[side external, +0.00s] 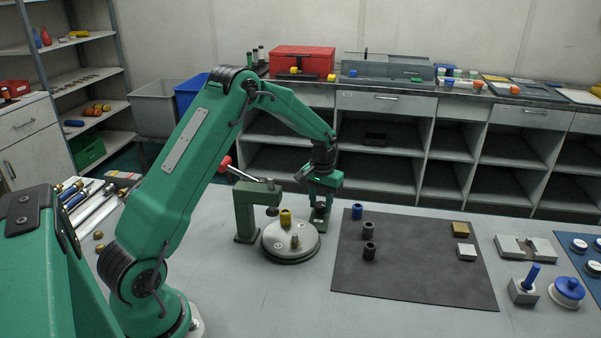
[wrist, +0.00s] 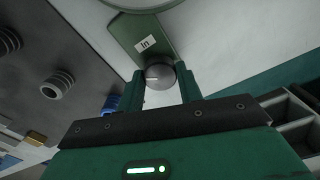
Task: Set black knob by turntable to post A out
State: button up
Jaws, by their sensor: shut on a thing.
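My gripper (side external: 321,201) points down beside the round grey turntable (side external: 290,250). It is shut on the dark round knob (wrist: 160,75), which sits at the end of a green plate. The knob also shows below my fingers in the side view (side external: 320,208). A white label reading "In" (wrist: 145,44) lies on the green plate, beside the knob and on its turntable side. The turntable's rim crosses the top of the wrist view (wrist: 137,7). Any other label is hidden.
A green stand with a red-tipped lever (side external: 246,212) stands left of the turntable. A dark mat (side external: 415,270) to the right carries black rings, a blue piece and two blocks. A blue-handled block (side external: 524,288) and blue knob (side external: 567,289) stand farther right.

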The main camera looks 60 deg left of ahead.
aim_at(321, 204)
jog(key=m, duration=1.1)
jog(key=shift+m, duration=0.3)
jog(key=shift+r, duration=0.1)
jog(key=o, duration=1)
jog(key=shift+r, duration=3.85)
